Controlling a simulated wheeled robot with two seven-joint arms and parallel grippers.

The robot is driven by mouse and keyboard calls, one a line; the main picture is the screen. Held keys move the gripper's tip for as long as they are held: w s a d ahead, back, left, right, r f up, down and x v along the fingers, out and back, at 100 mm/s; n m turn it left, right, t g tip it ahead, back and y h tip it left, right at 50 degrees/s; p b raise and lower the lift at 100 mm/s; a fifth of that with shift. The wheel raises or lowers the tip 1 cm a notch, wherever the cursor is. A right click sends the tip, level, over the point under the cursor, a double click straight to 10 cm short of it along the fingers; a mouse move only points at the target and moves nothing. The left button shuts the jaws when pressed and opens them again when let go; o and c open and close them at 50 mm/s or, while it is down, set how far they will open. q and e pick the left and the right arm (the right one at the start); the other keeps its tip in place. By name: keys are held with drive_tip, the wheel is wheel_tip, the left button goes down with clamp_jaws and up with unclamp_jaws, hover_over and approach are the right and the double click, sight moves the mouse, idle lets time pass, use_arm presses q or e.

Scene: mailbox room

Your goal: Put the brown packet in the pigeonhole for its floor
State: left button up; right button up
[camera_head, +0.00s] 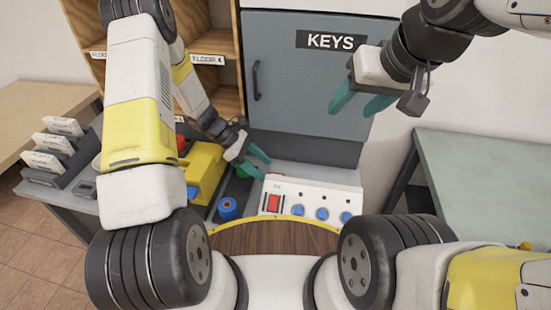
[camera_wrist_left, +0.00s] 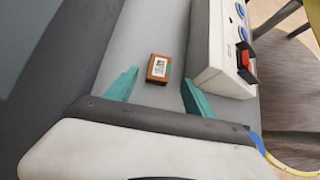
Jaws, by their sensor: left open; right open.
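The brown packet (camera_wrist_left: 158,70) is a small box with a white printed label and a green patch. It lies on the grey counter in the left wrist view, between and just beyond my left fingertips. I cannot make it out in the head view. My left gripper (camera_head: 261,161) is open and empty, reaching down over the counter beside the white button panel. My right gripper (camera_head: 361,104) is open and empty, raised in front of the grey KEYS cabinet. The wooden pigeonholes (camera_head: 231,42) stand at the back left; one label reads FLOOR 4, and my left arm hides others.
The white button panel (camera_head: 308,188) stands right of the left gripper. A yellow object (camera_head: 206,166) and a blue roll (camera_head: 227,208) are on its left. Card holders (camera_head: 58,150) stand at far left. The green table (camera_head: 490,175) at right is largely clear.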

use_arm(q)
drive_tip(key=x, duration=0.5)
drive_tip(key=shift+d+f, duration=0.15)
drive_tip(key=shift+d, duration=0.05)
clamp_jaws()
